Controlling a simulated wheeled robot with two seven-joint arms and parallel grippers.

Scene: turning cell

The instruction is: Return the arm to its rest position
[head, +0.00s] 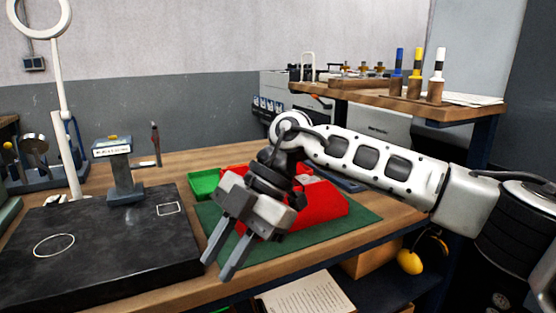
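My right arm comes in from the right and reaches over the workbench. Its gripper (221,258) points down and to the left, above the front part of the green mat (348,232). Its two fingers are spread apart with nothing between them. The fingertips are beside the right edge of the black plate (100,255); I cannot tell their exact height. My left arm and gripper are not in view.
A red bin (318,208) sits on the mat behind the gripper, partly hidden by it, with a green bin (203,184) beside it. A gauge stand (123,170) rises from the black plate. A raised shelf (455,110) holds several tools at right. Papers (305,296) lie below the bench's front edge.

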